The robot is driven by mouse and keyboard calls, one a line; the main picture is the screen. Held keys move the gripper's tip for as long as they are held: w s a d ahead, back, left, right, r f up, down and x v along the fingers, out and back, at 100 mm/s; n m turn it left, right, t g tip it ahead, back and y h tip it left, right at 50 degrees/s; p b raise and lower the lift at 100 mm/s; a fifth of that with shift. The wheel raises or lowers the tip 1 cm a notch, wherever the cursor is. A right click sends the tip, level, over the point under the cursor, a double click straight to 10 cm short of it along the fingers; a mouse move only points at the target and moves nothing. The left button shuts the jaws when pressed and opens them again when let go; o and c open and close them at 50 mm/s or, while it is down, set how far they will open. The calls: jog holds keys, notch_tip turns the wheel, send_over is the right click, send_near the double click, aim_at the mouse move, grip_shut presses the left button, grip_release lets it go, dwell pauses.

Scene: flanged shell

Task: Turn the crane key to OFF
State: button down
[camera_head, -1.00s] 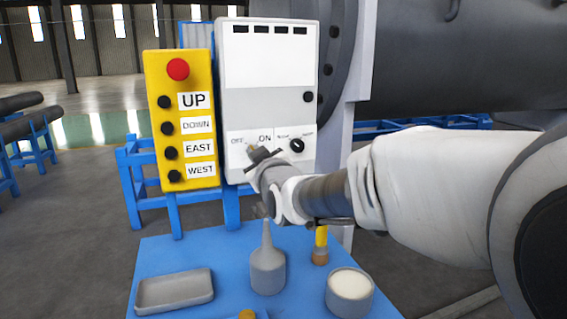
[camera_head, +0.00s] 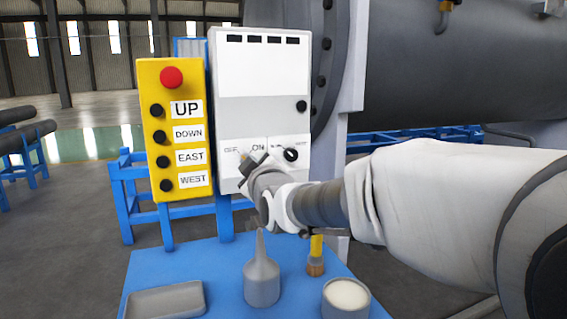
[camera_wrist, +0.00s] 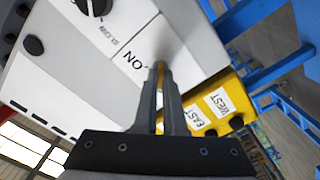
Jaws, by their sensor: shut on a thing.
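The crane key sits on the lower panel of the grey control box (camera_head: 265,85), by the OFF and ON labels. My gripper (camera_head: 248,158) is at that panel, shut on the key, and hides most of it. In the wrist view my gripper (camera_wrist: 162,85) has its fingers close together against the panel, right beside the ON label (camera_wrist: 134,62). The key's angle cannot be made out. In the head view the OFF label (camera_head: 231,150) shows left of the fingers and the ON label (camera_head: 258,148) just above them.
A yellow pendant (camera_head: 174,130) with a red button and several black buttons hangs left of the box. A black selector knob (camera_head: 291,154) is to the right. Below, a blue table (camera_head: 225,285) holds a tray (camera_head: 166,299), a grey funnel-shaped bottle (camera_head: 261,280), a brush (camera_head: 316,262) and a round tin (camera_head: 346,298).

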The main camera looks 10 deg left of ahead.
jog(key=c, duration=1)
grip_release()
jog(key=p+v, duration=0.2)
jog(key=v, duration=1.5)
jog(key=shift+s, duration=0.2)
jog(key=shift+d, duration=0.1)
